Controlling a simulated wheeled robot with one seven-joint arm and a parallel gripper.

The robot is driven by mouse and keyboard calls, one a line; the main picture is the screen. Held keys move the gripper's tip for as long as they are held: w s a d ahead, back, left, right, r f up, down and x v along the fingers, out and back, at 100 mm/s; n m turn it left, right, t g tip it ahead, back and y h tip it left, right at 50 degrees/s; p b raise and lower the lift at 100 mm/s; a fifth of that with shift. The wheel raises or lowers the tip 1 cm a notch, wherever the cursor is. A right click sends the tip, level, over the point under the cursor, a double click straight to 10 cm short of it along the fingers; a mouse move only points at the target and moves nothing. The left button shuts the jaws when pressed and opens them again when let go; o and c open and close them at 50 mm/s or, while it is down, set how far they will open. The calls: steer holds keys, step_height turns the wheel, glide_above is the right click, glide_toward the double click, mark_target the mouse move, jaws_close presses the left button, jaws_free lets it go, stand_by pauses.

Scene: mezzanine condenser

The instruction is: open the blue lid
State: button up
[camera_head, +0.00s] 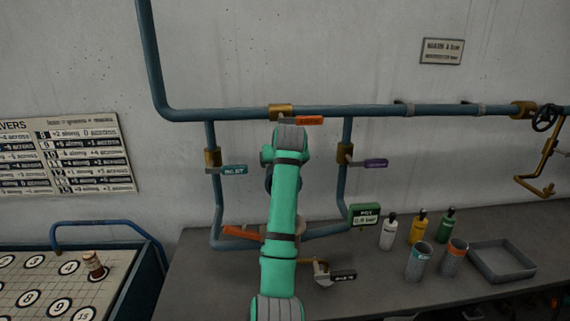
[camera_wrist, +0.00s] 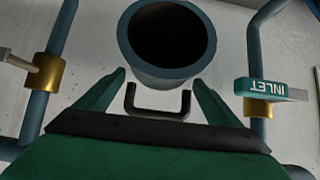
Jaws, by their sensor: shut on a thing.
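My gripper (camera_wrist: 160,78) shows in the wrist view, with one finger on each side of a black U-shaped handle (camera_wrist: 158,114). It is shut on this handle, which sits at the lower rim of a round blue part (camera_wrist: 168,76) with a dark round inside. I take the handle to belong to the blue lid; the lid's plate cannot be told apart from the round part here. In the head view my arm hides the gripper and handle. Only a dark blue edge (camera_head: 268,180) shows left of the arm.
Blue pipes frame the spot, with a teal INLET lever (camera_head: 234,169), a purple lever (camera_head: 376,163) and orange levers (camera_head: 309,120) (camera_head: 240,233) close by. Bottles (camera_head: 388,232), cups (camera_head: 419,262) and a grey tray (camera_head: 503,262) stand on the bench at right. A numbered board (camera_head: 40,285) is at left.

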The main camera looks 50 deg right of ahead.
steer(key=shift+r, duration=0.55)
steer(key=o, duration=1.2)
steer(key=shift+c, duration=0.2)
steer(key=shift+f, duration=0.2)
steer(key=v, duration=1)
steer(key=shift+s+a, duration=0.2)
steer(key=shift+a, duration=0.05)
steer(key=shift+r, duration=0.15)
